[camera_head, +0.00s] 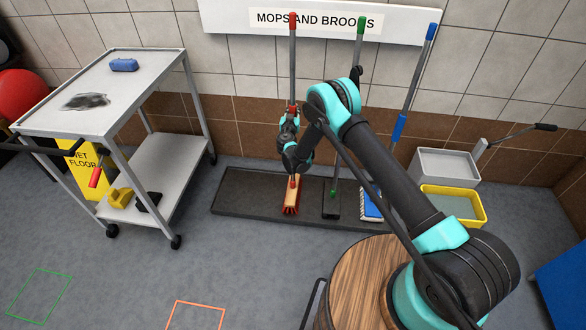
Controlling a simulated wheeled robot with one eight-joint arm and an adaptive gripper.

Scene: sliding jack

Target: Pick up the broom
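The red broom (293,60) stands upright in front of the wall, with a grey handle, a red tip and a wooden head with red bristles (291,197) on the dark floor tray. My gripper (290,122) is at the broom's handle, around its middle, and overlaps it in the picture. The gripper and wrist hide part of the handle. I cannot tell whether the fingers are closed on it.
A green-tipped tool (361,40) and a blue-tipped tool (420,75) stand to the right on the dark tray (245,192). A grey cart (105,112) is on the left, and a yellow-rimmed bucket (455,205) on the right. The floor at front left is clear.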

